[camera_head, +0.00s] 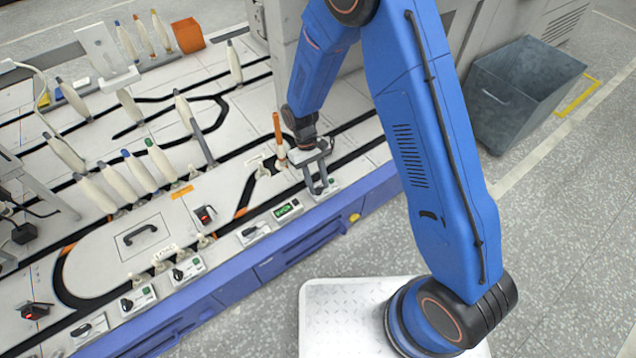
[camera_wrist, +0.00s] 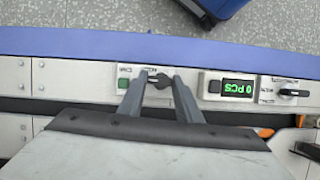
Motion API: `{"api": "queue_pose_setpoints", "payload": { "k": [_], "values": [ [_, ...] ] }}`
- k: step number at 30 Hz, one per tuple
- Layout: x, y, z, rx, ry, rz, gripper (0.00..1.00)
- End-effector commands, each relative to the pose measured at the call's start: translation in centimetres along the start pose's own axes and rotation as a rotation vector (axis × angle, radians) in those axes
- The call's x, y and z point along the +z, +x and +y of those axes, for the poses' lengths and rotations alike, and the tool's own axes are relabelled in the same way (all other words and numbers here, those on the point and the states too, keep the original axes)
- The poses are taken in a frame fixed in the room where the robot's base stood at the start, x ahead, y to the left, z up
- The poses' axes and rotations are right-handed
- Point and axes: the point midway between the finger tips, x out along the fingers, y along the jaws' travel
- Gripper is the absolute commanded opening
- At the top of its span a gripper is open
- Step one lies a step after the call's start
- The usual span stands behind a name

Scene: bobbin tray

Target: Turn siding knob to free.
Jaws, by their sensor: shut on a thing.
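A black knob (camera_wrist: 160,80) sits on a small white control plate (camera_wrist: 139,70) at the table's front edge. A green square (camera_wrist: 123,84) is on the same plate to the left, with small labels too blurred to read surely. My gripper (camera_wrist: 158,84) is shut on this knob, one finger on each side, in the wrist view. In the camera_head view my gripper (camera_head: 322,188) reaches down to the plate at the right end of the front row, and its fingers hide the knob there. I cannot tell the knob's exact setting.
A green counter display (camera_head: 288,209) and several other knob plates (camera_head: 187,268) line the front edge beside it. A pale bobbin with an orange top (camera_head: 279,140) stands close to my gripper. Several pale bobbins (camera_head: 120,180) stand on the table. A grey bin (camera_head: 525,85) stands at right.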

Motion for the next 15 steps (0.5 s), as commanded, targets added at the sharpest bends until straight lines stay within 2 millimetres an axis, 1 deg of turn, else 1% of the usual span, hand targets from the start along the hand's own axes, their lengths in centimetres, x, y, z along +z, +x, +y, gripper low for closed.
{"api": "queue_pose_setpoints", "payload": {
  "k": [6,15],
  "values": [
    [-0.02,-0.02,-0.02,0.023,-0.056,0.000,0.09],
    [-0.02,-0.02,-0.03,0.031,-0.073,0.000,0.09]
  ]
}}
